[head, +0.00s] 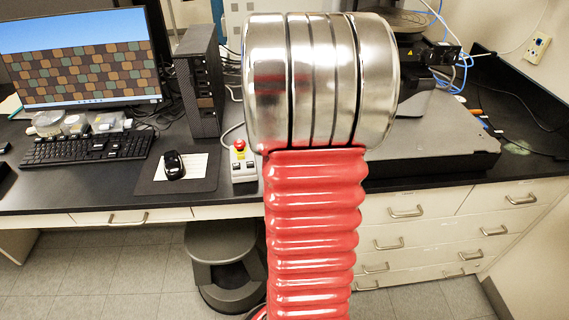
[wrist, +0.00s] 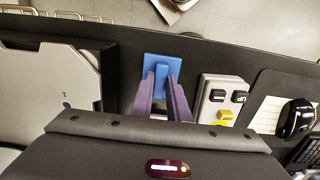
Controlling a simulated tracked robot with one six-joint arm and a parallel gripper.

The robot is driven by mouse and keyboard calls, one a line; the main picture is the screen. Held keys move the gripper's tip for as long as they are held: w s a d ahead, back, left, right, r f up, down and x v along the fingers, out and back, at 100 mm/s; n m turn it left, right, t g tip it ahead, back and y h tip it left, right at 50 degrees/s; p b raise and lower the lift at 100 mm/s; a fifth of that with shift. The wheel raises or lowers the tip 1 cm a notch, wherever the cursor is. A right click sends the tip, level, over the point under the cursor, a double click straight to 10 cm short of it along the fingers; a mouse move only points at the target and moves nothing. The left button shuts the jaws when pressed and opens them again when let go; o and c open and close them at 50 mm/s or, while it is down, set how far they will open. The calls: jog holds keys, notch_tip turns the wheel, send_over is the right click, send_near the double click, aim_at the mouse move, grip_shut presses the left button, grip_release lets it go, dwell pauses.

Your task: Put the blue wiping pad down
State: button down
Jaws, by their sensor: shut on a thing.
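The blue wiping pad (wrist: 150,66) is a flat square with a raised grip, seen in the wrist view over the black bench top near its front edge. My gripper (wrist: 162,82) has its two purple fingers shut on the raised grip. I cannot tell whether the pad touches the bench or hangs just above it. In the head view my red and silver arm hides both the pad and the gripper.
A control box (wrist: 217,90) with buttons stands right of the pad, then a mouse (wrist: 297,118) on a dark mat. The grey instrument base (wrist: 45,85) lies to the left. A keyboard (head: 88,147) and monitor (head: 82,60) are farther left in the head view.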

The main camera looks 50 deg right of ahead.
jog(key=shift+f, duration=0.45)
jog(key=c, duration=1.7)
grip_release()
jog(key=shift+f, duration=0.1)
notch_tip(320, 180, up, 12)
jog(key=shift+r, duration=0.15)
